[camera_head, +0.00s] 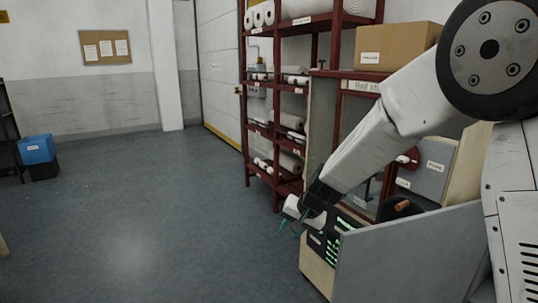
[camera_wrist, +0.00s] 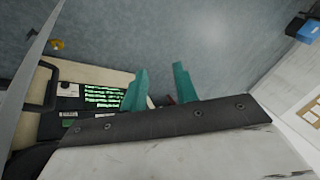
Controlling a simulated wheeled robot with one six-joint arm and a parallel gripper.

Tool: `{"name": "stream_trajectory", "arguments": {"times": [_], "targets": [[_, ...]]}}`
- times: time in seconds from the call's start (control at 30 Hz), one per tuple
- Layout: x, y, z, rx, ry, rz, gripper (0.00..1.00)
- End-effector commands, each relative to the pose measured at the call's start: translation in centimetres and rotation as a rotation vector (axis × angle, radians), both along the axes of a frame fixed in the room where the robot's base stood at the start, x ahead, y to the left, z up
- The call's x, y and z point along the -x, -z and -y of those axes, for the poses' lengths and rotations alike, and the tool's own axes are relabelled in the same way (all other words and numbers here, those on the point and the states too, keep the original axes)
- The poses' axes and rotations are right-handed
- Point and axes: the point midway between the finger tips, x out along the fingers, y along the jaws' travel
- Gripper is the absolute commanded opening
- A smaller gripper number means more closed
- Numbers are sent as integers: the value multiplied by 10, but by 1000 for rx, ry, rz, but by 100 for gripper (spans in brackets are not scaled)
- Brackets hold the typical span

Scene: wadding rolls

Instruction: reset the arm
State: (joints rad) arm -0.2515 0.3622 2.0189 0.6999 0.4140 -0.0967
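My gripper (camera_head: 293,226) is at the end of my white arm, which reaches down and left from the upper right in the head view. It hangs in front of a machine panel with green lit displays (camera_head: 332,246). In the wrist view the two teal fingers of my gripper (camera_wrist: 161,86) stand apart with bare floor between their tips. Nothing is held between them.
A red shelf rack (camera_head: 277,110) with white rolls stands behind the arm. A cardboard box (camera_head: 397,46) sits on a red cabinet. A grey panel (camera_head: 410,255) stands close below the arm. Blue bin (camera_head: 37,149) is far left. Open floor (camera_head: 150,220) lies left.

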Motion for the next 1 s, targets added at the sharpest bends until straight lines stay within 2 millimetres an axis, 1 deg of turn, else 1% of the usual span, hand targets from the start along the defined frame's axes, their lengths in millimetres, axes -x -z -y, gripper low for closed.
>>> {"name": "stream_trajectory", "arguments": {"times": [0.03,0.07,0.1,0.17,0.2,0.27,0.3,0.37,0.4,0.47,0.5,0.57,0.6,0.7,0.8,0.9,1.0], "targets": [[28,-19,11,9,-51,-35,30],[46,-27,16,20,-83,-62,30],[68,-37,25,34,-122,-97,30],[102,-51,40,60,-172,-146,30],[125,-60,51,82,-204,-177,30],[158,-72,68,116,-243,-223,30],[180,-79,79,140,-266,-252,30],[212,-89,96,178,-292,-289,30],[232,-95,108,204,-307,-313,30],[261,-104,125,245,-324,-342,30],[280,-109,136,271,-330,-358,30],[306,-115,152,311,-335,-375,30],[322,-119,161,336,-334,-379,30],[354,-126,181,389,-322,-363,30],[371,-133,193,420,-292,-308,30],[381,-141,198,423,-261,-251,30],[383,-150,200,426,-236,-205,30]]}}
